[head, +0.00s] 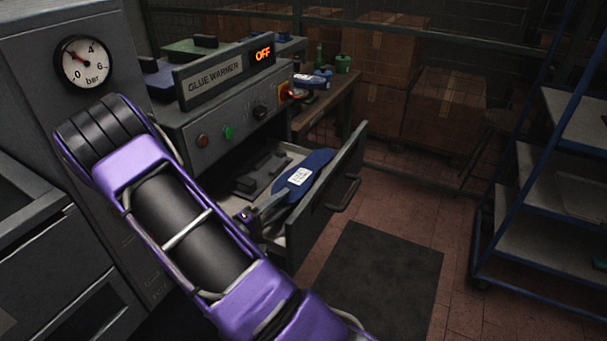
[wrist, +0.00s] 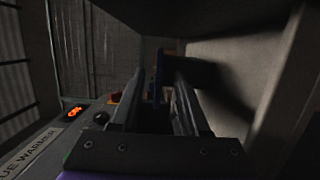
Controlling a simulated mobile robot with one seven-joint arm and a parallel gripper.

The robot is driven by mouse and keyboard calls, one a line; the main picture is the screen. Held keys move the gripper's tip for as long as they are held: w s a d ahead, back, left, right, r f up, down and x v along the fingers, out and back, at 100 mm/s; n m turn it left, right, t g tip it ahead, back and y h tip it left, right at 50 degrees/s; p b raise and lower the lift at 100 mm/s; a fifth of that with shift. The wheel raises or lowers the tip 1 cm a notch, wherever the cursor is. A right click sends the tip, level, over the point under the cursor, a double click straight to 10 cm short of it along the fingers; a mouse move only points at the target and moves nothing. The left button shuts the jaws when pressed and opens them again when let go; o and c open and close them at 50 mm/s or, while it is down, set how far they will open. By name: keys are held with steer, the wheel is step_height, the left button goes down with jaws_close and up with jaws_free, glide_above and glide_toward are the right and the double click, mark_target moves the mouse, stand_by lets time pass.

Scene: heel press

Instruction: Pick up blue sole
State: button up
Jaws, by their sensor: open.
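The blue sole (head: 312,168) with a white label lies in the open drawer (head: 338,190) under the glue warmer, slanting toward the upper right. My gripper (head: 272,206) is at the near end of the sole, low over the drawer. In the wrist view, my gripper's two fingers (wrist: 156,100) are apart, and the sole (wrist: 159,72) shows edge-on as a thin blue strip between them, near their tips. I cannot tell whether either finger touches it. My arm hides the near part of the drawer in the head view.
Dark blocks (head: 262,172) lie in the drawer beside the sole. The glue warmer (head: 216,82), with its sign reading OFF, stands above the drawer. Another blue item with a white label (head: 309,81) is on the bench behind. A blue-framed shelf rack (head: 540,180) stands right; floor lies between.

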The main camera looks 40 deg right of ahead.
mark_target(294, 192)
steer(key=d, duration=0.5)
steer(key=shift+w, duration=0.4)
steer(key=shift+a, duration=0.1)
jaws_close()
stand_by(0.9)
